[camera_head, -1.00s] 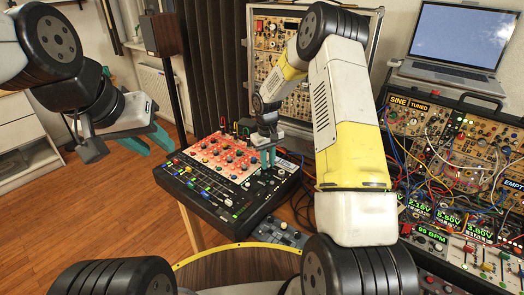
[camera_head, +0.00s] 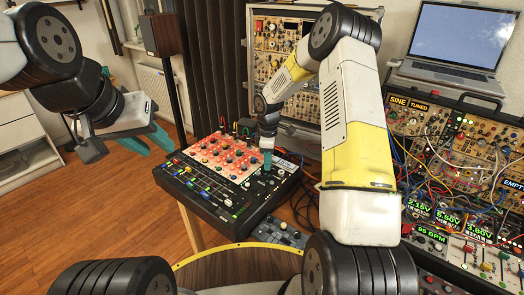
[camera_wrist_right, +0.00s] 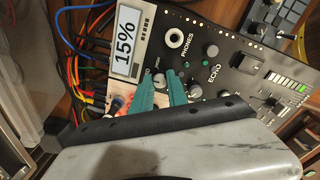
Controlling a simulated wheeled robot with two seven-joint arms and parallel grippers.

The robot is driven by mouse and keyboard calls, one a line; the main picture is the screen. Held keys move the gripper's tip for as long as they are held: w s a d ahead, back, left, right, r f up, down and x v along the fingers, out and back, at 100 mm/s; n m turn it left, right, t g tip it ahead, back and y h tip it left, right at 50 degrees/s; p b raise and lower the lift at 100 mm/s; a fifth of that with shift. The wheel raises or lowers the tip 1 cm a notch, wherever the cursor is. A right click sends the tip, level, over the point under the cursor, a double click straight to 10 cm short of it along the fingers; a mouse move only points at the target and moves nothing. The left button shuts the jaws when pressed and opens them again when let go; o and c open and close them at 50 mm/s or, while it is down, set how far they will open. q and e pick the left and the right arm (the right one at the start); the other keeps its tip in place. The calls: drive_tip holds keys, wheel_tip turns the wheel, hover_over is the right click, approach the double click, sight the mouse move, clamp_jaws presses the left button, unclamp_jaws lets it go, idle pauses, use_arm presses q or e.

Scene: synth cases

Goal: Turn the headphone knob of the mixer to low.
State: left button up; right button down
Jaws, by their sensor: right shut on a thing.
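The mixer (camera_head: 192,204) is a dark console with a red-orange knob panel, on a table in the head view. My right gripper (camera_head: 267,168) points down at its back right part. In the right wrist view its teal fingers (camera_wrist_right: 161,80) are shut on a small grey knob (camera_wrist_right: 159,78), apparently the headphone knob, beside the PHONES jack (camera_wrist_right: 175,38). The fingers partly cover this knob. A display (camera_wrist_right: 125,42) beside it reads 15%. My left gripper (camera_head: 148,146) is open and empty, left of the mixer and well away from it.
Cables (camera_wrist_right: 92,50) run behind the mixer. A patch-cabled synth case (camera_head: 450,150) stands at the right, a laptop (camera_head: 455,40) behind it.

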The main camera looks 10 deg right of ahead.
drive_tip(key=n, duration=0.5)
drive_tip(key=shift+w+d+n, duration=0.1)
drive_tip(key=shift+n, duration=0.2)
drive_tip(key=n, duration=0.5)
drive_tip(key=shift+n, duration=0.3)
drive_tip(key=c, duration=1.3)
unclamp_jaws()
wheel_tip(320, 180, up, 7)
drive_tip(key=shift+r, duration=0.45)
